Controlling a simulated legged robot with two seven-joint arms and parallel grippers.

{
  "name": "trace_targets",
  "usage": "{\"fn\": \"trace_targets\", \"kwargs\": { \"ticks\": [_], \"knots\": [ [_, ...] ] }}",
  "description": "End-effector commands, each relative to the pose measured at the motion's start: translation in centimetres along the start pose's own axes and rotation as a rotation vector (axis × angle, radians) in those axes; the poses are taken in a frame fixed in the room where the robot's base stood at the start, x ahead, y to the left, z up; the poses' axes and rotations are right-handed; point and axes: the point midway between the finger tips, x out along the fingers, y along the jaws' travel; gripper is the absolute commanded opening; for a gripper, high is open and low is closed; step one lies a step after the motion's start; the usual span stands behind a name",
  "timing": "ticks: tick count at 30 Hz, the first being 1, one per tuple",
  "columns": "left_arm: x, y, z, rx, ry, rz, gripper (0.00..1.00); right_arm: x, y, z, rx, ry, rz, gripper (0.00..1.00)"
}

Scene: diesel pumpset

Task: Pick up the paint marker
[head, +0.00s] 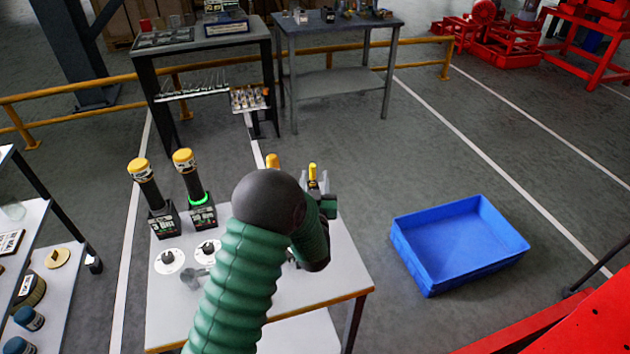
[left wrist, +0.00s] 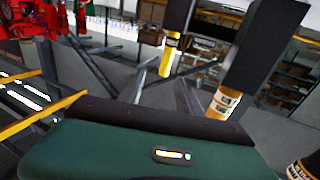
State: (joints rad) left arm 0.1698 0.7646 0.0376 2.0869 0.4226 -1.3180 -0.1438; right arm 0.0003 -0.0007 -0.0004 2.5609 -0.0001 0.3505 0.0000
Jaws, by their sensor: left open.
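A small upright yellow piece (head: 312,172) shows at the fingers of my left gripper (head: 318,184), above the far right part of the white worktable (head: 335,262). It may be the paint marker, but it is too small to be sure, and I cannot tell whether the fingers touch it. The left gripper is open. My green forearm and dark wrist hide the middle of the table. Another yellow top (head: 272,161) shows just behind the wrist. The left wrist view shows no clear marker. My right gripper is not in view.
Two black tools with yellow caps (head: 142,170) (head: 184,160) stand in dark bases at the table's back left. White discs (head: 169,261) with black knobs lie before them. A blue bin (head: 460,245) is on the floor at right. Yellow rails (head: 60,97) and benches stand behind.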

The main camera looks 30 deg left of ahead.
Motion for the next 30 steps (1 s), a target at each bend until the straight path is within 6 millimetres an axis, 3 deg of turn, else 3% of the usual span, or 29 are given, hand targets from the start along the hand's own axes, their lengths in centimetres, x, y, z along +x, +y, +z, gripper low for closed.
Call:
{"fn": "trace_targets", "kwargs": {
  "ticks": [1, 15, 22, 30],
  "knots": [
    [0.1, -0.2, 1.4, 0.001, -0.004, -0.001, 0.42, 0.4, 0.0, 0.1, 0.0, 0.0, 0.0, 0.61],
    [7.3, -0.3, 1.0, -0.002, -0.001, -0.001, 0.42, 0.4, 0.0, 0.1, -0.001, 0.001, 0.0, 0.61],
    [7.7, -0.2, 0.9, -0.002, -0.002, 0.0, 0.42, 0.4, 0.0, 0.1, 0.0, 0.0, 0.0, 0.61],
    [7.7, -0.2, 0.9, -0.002, -0.002, 0.0, 0.09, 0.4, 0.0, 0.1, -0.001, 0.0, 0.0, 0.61]
  ]
}}
